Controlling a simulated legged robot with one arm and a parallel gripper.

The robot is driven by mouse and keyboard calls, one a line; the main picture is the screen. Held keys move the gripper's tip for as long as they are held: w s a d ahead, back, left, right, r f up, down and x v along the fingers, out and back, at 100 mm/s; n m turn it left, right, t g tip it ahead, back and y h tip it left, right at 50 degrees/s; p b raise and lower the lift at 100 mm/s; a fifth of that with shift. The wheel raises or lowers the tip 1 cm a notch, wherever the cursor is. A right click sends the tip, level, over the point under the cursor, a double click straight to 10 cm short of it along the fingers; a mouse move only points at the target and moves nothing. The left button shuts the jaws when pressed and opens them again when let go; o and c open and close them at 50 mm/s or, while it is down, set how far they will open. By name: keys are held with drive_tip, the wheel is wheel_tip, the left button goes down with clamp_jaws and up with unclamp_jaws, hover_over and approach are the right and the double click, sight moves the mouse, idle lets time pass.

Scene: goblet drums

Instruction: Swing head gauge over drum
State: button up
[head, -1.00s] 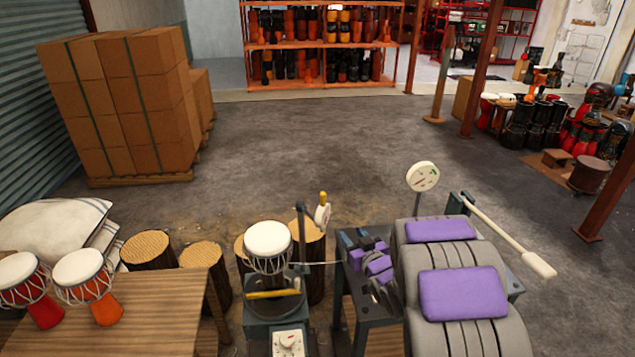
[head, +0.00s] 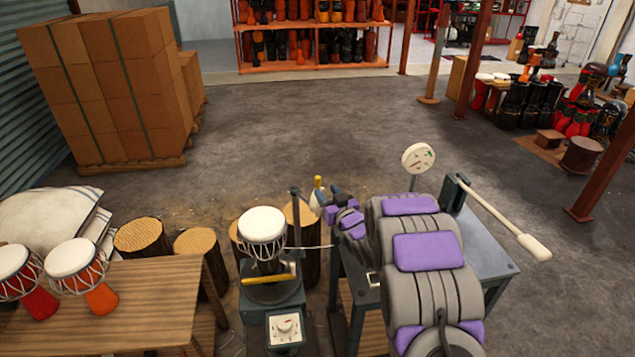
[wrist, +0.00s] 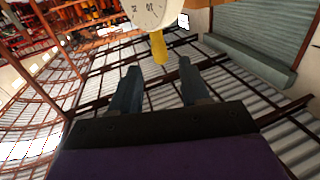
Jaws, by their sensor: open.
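A goblet drum with a white head (head: 262,224) stands upright on a dark green stand (head: 273,292), left of my arm. The head gauge is on an upright post (head: 295,215) beside the drum. Its yellow handle (head: 318,182) shows just left of my gripper (head: 327,197), which partly hides the gauge. In the wrist view, the gauge's white dial (wrist: 150,13) is at the top, and its yellow handle (wrist: 159,48) points down towards the gap between my fingers (wrist: 158,82). The fingers are apart with nothing between them; the handle appears just beyond the tips.
A green bench with a long white-ended lever (head: 505,225) and another round dial (head: 418,158) stands right, partly behind my arm. A wooden table (head: 130,300) with two drums is left. Log stumps (head: 200,250) stand behind.

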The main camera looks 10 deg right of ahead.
sight(319, 183)
drive_tip(key=shift+b+x, duration=0.35)
drive_tip(key=shift+x, duration=3.45)
drive_tip(key=shift+r, duration=0.1)
clamp_jaws()
